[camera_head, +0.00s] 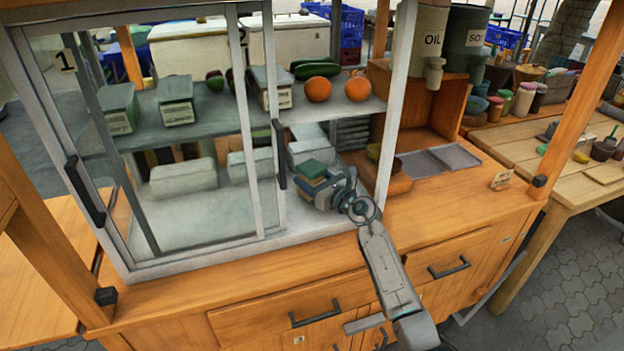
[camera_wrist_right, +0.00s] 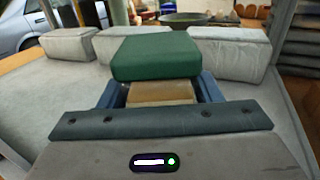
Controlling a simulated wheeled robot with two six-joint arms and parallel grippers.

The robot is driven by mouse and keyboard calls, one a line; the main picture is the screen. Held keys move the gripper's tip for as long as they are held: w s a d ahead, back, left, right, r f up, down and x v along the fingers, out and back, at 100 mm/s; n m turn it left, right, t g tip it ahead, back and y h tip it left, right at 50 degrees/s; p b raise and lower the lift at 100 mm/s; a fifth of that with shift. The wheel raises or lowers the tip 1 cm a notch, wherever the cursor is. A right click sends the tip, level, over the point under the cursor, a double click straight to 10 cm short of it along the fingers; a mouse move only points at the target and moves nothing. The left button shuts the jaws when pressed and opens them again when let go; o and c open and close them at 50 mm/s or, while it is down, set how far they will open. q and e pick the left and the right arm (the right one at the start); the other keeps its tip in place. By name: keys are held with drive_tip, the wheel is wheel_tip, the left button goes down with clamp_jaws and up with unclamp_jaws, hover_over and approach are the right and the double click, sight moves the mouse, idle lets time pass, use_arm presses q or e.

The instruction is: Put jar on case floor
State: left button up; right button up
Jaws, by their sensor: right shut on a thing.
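The jar (camera_head: 313,169) has a square green lid and a tan body. It also shows in the right wrist view, where its green lid (camera_wrist_right: 155,57) stands out above the blue fingers. My right gripper (camera_head: 322,187) is shut on the jar, reaching through the open right side of the glass case. The jar is over the grey case floor (camera_head: 300,220), which also shows in the wrist view (camera_wrist_right: 60,105). Whether the jar's base touches the floor is hidden by the gripper. My left gripper is not in view.
Pale wrapped blocks (camera_wrist_right: 225,52) lie on the case floor behind the jar. The shelf above holds oranges (camera_head: 318,89), cucumbers and labelled boxes. A glass door (camera_head: 170,150) covers the left side. The white post (camera_head: 397,110) stands just right of the opening.

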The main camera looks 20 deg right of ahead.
drive_tip(key=shift+r, duration=0.1)
drive_tip(key=o, duration=1.1)
drive_tip(key=shift+o, duration=0.2)
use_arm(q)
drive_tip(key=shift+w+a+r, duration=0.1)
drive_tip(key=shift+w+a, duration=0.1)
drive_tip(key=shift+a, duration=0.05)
